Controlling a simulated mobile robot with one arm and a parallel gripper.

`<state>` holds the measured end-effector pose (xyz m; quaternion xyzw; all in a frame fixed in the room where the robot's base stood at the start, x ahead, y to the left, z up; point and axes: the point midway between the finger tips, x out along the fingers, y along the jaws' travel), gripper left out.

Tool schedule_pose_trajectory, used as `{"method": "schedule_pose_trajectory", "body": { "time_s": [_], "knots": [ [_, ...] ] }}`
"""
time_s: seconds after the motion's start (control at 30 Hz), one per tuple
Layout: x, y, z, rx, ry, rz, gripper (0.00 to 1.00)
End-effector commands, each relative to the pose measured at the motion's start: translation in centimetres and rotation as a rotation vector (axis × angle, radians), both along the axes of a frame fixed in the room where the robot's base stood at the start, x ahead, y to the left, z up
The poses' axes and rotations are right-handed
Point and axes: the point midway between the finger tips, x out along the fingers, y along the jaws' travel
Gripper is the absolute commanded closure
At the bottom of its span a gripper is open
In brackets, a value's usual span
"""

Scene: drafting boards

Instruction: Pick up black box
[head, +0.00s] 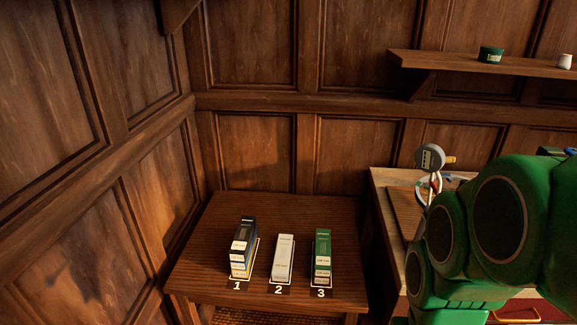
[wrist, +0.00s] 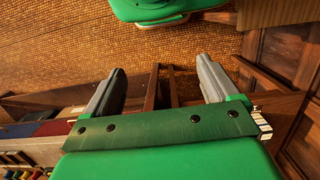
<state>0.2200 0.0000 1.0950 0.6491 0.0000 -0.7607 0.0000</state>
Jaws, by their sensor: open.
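A black box (head: 243,230) with a pale label lies on top of a stack at the spot marked 1 on the small wooden table (head: 340,265). Boxes with white, blue and yellow parts show beneath it. My gripper (wrist: 160,72) is open and empty in the wrist view, its two grey fingers wide apart. The gripper is not seen in the head view, where only my green arm shows at the right, away from the stack. I cannot make out the black box in the wrist view.
A white box (head: 283,257) stands at spot 2, and a green box (head: 323,243) tops a stack at spot 3. A workbench (head: 385,183) with a gauge (head: 430,157) is at the right. Panelled walls close in the left and back. A shelf (head: 480,62) is above.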

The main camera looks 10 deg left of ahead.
Motion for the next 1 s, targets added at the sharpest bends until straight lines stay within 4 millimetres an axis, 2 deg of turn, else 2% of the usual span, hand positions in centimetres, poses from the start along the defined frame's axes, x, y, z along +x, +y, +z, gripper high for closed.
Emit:
{"method": "schedule_pose_trajectory", "body": {
  "time_s": [0.53, 0.63, 0.77, 1.0],
  "knots": [
    [0.0, 0.0, 0.0, 0.000, 0.000, 0.000, 0.12],
    [0.7, 0.1, 0.1, 0.001, -0.005, 0.004, 0.12],
    [3.0, 0.5, 0.4, 0.004, -0.028, 0.016, 0.12],
    [10.2, 1.8, 1.2, 0.007, -0.106, 0.052, 0.12]
  ]
}}
